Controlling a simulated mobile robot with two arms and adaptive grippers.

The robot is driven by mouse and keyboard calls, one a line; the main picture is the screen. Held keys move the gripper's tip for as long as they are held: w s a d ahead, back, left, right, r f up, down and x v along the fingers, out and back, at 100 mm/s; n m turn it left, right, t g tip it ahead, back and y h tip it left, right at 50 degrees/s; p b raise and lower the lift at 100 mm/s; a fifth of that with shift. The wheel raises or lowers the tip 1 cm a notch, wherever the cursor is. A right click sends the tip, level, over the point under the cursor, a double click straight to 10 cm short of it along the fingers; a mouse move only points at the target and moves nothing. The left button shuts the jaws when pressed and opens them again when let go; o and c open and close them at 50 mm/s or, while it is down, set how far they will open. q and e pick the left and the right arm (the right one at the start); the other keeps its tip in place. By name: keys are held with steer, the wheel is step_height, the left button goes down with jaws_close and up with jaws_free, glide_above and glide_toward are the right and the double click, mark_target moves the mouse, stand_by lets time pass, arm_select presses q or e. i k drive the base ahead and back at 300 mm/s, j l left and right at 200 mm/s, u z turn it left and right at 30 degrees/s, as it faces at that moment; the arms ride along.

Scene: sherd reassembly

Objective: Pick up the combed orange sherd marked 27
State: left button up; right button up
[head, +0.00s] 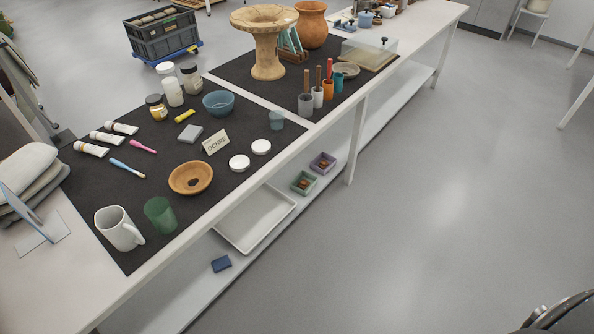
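I cannot make out a sherd marked 27 in the head view. On the lower shelf, a green tray (295,185) and a purple tray (315,169) each hold a small orange-brown piece. The piece in the green tray (303,184) and the piece in the purple tray (323,163) are too small to show combing or a number. Neither of my grippers is in view.
The long white table (310,133) carries dark mats with jars, tubes, bowls, a mug (117,229) and a green cup (159,215). A white tray (232,240) and blue box (221,264) sit on the lower shelf (185,300). Floor at right is clear.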

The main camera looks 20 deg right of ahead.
mark_target(303, 183)
steer(key=l+u, duration=0.2)
steer(key=u, duration=0.25)
steer(key=i+l+u, duration=0.1)
steer(key=l+u, duration=0.15)
steer(key=u, duration=0.25)
steer(key=l+u, duration=0.15)
steer(key=l, duration=0.35)
steer(key=l+u, duration=0.15)
steer(key=l, duration=0.35)
steer(key=k+l+u, duration=0.1)
steer(key=l, duration=0.4)
steer(key=l+u, duration=0.15)
steer(key=l, duration=0.35)
steer(key=k+l+u, duration=0.15)
steer(key=l, duration=0.35)
